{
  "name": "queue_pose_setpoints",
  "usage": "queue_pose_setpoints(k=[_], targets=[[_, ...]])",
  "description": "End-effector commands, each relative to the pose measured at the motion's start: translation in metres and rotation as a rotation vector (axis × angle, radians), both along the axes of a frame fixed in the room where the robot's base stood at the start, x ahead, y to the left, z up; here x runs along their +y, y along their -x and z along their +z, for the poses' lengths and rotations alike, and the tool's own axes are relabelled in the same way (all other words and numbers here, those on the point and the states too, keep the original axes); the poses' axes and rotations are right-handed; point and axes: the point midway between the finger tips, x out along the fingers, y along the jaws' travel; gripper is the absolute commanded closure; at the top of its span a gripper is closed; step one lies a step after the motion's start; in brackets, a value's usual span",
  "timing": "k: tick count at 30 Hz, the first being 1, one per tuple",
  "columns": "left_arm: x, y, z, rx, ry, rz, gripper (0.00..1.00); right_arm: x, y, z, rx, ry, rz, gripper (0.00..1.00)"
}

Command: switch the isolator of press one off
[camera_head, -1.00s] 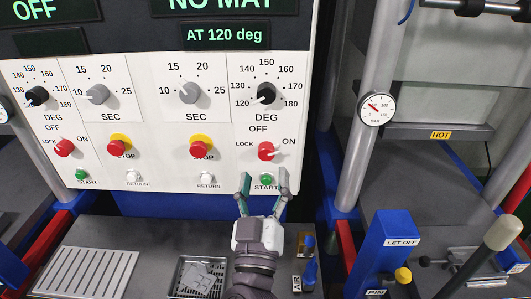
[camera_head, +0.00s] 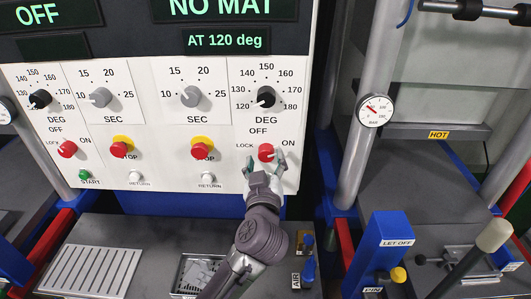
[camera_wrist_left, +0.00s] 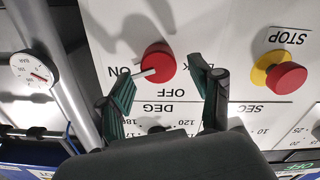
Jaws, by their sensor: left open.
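The right-hand panel has a red isolator knob (camera_head: 266,152) with LOCK, OFF and ON marked round it; it also shows in the wrist view (camera_wrist_left: 158,62). Its white pointer is at ON. My left gripper (camera_head: 263,164) is open just in front of and below this knob. In the wrist view its fingers (camera_wrist_left: 163,80) stand either side of the knob, apparently not touching it. A second red isolator knob (camera_head: 67,149) is on the left panel; its pointer is too small to read. No label here shows which press is one. My right gripper is out of view.
Red stop buttons on yellow (camera_head: 199,150) and white return buttons (camera_head: 207,177) are beside the isolator. A black DEG dial (camera_head: 266,97) is above it. A post with a gauge (camera_head: 376,110) and a blue LET OFF box (camera_head: 390,240) stand to the right.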

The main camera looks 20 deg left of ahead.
Motion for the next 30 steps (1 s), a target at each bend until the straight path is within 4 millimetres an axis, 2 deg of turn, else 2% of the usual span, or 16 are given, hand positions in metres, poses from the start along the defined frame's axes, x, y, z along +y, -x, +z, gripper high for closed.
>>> queue_pose_setpoints(k=[6, 15, 26, 30], targets=[[0.005, -0.018, 0.000, 0.000, 0.000, 0.000, 0.35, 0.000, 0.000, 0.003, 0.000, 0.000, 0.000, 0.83], [0.005, -0.019, 0.000, 0.000, 0.001, 0.000, 0.35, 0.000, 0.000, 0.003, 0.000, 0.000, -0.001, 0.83], [0.005, -0.019, 0.000, 0.000, 0.000, 0.000, 0.95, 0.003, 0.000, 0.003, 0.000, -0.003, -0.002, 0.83], [0.006, -0.019, 0.000, 0.000, 0.003, 0.001, 0.95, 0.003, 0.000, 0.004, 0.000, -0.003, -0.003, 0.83]])
